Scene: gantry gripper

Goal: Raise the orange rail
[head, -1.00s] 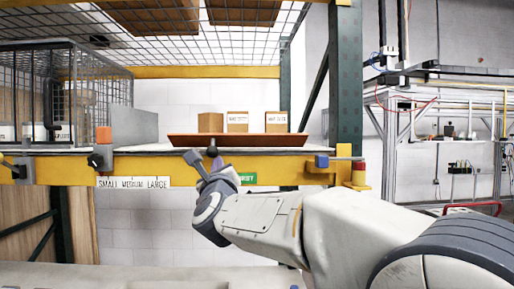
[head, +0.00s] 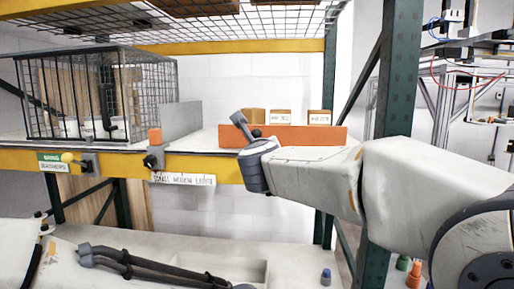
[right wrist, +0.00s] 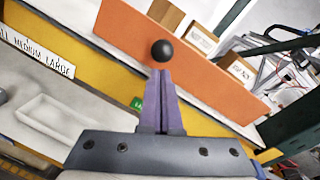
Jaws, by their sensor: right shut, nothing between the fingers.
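The orange rail (head: 300,137) is a long flat orange board standing upright along the front edge of the shelf. It also fills the middle of the right wrist view (right wrist: 200,75). A round black knob (right wrist: 162,50) sits on the rail's face. My right gripper (right wrist: 162,73) is shut and empty, with its purple fingertips right at the lower side of the knob. I cannot tell whether they touch it. In the head view my right wrist hides the rail's lower part near the knob (head: 257,133).
Several cardboard boxes (head: 281,117) stand behind the rail. A wire cage (head: 75,95) and a grey divider (head: 181,118) are to its left. The yellow shelf beam (head: 205,170) carries a size label. A green post (head: 398,80) stands to the right.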

